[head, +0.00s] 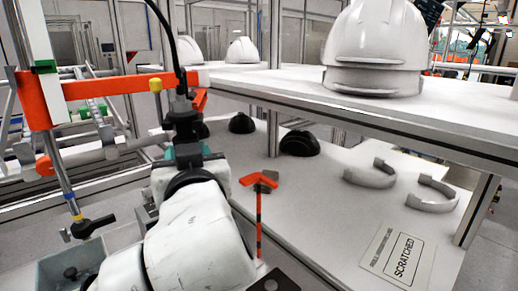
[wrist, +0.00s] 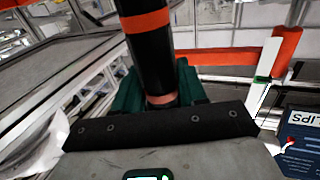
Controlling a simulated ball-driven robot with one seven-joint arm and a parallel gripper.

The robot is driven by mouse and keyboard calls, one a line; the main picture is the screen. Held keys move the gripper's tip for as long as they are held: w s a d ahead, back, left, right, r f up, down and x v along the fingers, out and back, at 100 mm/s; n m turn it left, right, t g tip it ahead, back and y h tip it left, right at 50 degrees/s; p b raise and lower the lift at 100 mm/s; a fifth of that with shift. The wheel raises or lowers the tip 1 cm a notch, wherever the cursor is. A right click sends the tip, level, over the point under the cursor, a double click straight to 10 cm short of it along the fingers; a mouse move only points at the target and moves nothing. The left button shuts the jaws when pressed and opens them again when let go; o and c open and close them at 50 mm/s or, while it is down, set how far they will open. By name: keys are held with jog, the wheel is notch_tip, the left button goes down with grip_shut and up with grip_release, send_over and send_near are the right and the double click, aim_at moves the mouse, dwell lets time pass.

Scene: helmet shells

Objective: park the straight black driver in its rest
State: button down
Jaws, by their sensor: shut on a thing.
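The straight black driver (head: 181,106) stands roughly upright at left of centre in the head view, with a black cable rising from its top. My gripper (head: 187,152) is shut around its body. In the wrist view the driver (wrist: 149,62) shows as a black cylinder with orange bands between green finger pads (wrist: 156,88). Its lower end is hidden by my gripper and arm. An orange bracket bar (head: 115,87) on a pole passes close behind the driver. A small orange forked piece on a striped post (head: 259,183) stands to the right; I cannot tell which is the rest.
A bench with a lower shelf (head: 330,225) fills the right. It holds dark domes (head: 299,143), grey curved pieces (head: 370,175) and a "SCRATCHED" label (head: 398,257). White helmet shells (head: 375,45) sit on the upper shelf. A black-handled tool (head: 90,226) is beside the left pole.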

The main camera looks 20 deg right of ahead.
jog(key=shift+s+d, duration=0.1)
jog(key=shift+d, duration=0.25)
jog(key=s+d+p, duration=0.2)
jog(key=d+p, duration=0.1)
jog(key=d, duration=0.6)
jog(key=shift+s, duration=0.25)
jog(key=shift+d, duration=0.1)
dwell(0.5)
jog(key=w+d+p, duration=0.1)
jog(key=w+d, duration=0.2)
jog(key=w, duration=0.2)
jog(key=shift+w+d, duration=0.2)
jog(key=shift+d, duration=0.05)
dwell(0.5)
